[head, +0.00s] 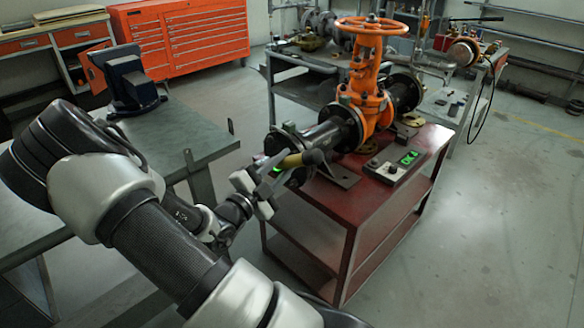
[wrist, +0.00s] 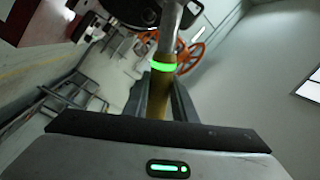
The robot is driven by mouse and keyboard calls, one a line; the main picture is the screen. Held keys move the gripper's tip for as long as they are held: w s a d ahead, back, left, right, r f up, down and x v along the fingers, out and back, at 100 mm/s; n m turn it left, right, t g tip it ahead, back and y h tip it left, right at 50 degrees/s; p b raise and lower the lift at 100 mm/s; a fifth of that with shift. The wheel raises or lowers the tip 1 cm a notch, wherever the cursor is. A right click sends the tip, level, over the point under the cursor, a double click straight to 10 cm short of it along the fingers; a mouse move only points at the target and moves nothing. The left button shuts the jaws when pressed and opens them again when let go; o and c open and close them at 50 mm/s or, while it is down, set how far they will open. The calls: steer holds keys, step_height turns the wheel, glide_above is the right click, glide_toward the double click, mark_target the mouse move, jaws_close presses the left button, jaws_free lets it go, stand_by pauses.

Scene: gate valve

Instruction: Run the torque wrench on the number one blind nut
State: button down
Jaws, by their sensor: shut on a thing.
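My gripper (head: 275,180) is at the near-left end of the valve assembly, shut on the torque wrench (head: 292,160). The wrench has a yellow-brown handle. In the wrist view, the handle (wrist: 158,92) stands between the fingers, with a lit green ring and a grey shaft running up to the dark round flange (wrist: 130,8). The wrench and gripper partly cover that flange. The number one nut and the wrench's seating cannot be made out.
A box with green lit characters (head: 410,157) lies on the red bench (head: 365,195). A grey-green table (head: 185,145) with a blue vise (head: 130,85) is at left. Orange drawer cabinets (head: 190,42) stand behind. Floor at right is clear.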

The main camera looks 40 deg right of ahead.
steer(key=shift+s+d+m+g+h, duration=0.2)
steer(key=shift+s+m+g, duration=0.05)
steer(key=shift+s+g, duration=0.25)
steer(key=shift+s+d+m+g+h, duration=0.2)
steer(key=shift+s+m+g, duration=0.05)
steer(key=shift+s+g, duration=0.25)
steer(key=shift+s+b, duration=0.1)
steer(key=shift+b, duration=0.2)
steer(key=shift+f+b+x, duration=0.1)
steer(key=shift+b+x, duration=0.2)
steer(key=shift+x, duration=0.55)
steer(key=shift+f+b+x, duration=0.15)
steer(key=shift+b+x, duration=0.15)
steer(key=shift+x, duration=0.6)
steer(key=shift+s+d, duration=0.1)
steer(key=shift+d, duration=0.1)
steer(key=x, duration=0.1)
steer(key=b+x, duration=0.1)
steer(key=x, duration=0.1)
steer(key=shift+s+f, duration=0.1)
steer(key=shift+f, duration=0.1)
steer(key=shift+d+r+b, duration=0.1)
steer(key=shift+d+b, duration=0.25)
steer(key=shift+b, duration=0.45)
stand_by(0.4)
steer(key=shift+s+a, duration=0.1)
steer(key=shift+a, duration=0.1)
stand_by(0.5)
